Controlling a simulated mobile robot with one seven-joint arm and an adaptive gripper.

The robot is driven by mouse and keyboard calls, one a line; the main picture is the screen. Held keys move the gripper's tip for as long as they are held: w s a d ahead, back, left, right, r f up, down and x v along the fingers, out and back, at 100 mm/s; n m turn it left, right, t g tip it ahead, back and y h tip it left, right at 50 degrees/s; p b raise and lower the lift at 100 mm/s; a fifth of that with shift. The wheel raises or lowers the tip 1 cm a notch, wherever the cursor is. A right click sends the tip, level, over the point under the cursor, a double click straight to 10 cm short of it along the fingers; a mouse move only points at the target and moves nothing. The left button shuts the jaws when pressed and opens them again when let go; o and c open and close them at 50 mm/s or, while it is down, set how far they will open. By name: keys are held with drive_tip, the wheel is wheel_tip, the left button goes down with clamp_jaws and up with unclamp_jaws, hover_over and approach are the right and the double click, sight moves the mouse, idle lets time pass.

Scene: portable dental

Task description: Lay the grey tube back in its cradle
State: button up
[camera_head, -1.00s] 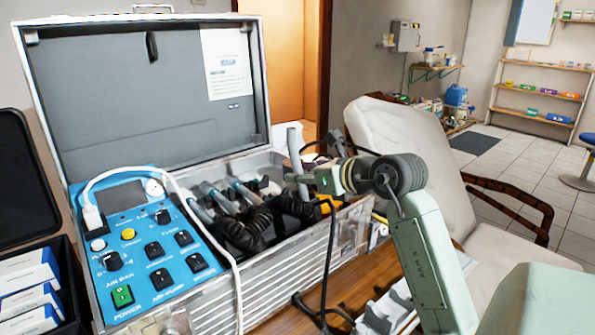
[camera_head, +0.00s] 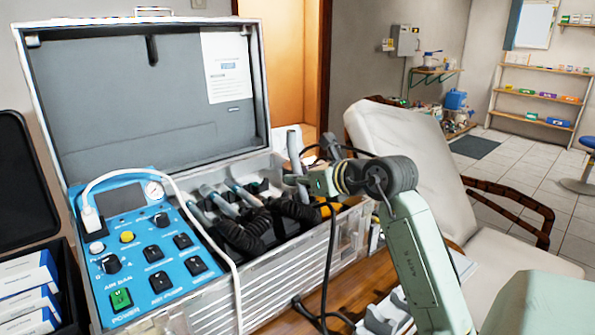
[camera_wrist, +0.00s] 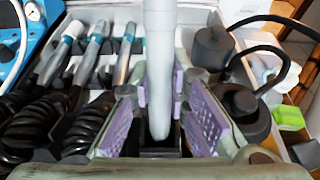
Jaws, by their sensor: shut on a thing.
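My gripper (camera_wrist: 160,112) is shut on the grey tube (camera_wrist: 159,70), which stands roughly upright between its purple pads. In the head view the tube (camera_head: 294,152) rises above the right part of the open case, and my gripper (camera_head: 308,183) reaches in from the right. The tube's lower end comes down between the pads in the wrist view. A row of cradles (camera_wrist: 106,72) holds several grey handpieces with blue bands to the left. I cannot tell which cradle is the tube's own; the spot beneath it is largely hidden by my gripper.
The metal case (camera_head: 290,278) has a raised lid and a blue control panel (camera_head: 150,250). Black coiled hoses (camera_head: 245,232) crowd the cradles' near side. A black cylinder (camera_wrist: 212,48) and a dark cable lie right of my gripper. A cream chair (camera_head: 400,150) stands behind.

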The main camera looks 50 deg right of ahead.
sight(294, 143)
clamp_jaws()
drive_tip(key=shift+w+d+r+p, duration=0.1)
drive_tip(key=shift+w+r+p, duration=0.45)
drive_tip(key=shift+r, duration=0.65)
drive_tip(key=shift+w+r+p, duration=0.3)
drive_tip(key=shift+r+p, duration=0.4)
drive_tip(key=shift+r, duration=0.45)
drive_tip(key=shift+w+d+r+p, duration=0.1)
drive_tip(key=shift+w+r+p, duration=0.45)
drive_tip(key=shift+r, duration=0.65)
drive_tip(key=shift+a, duration=0.1)
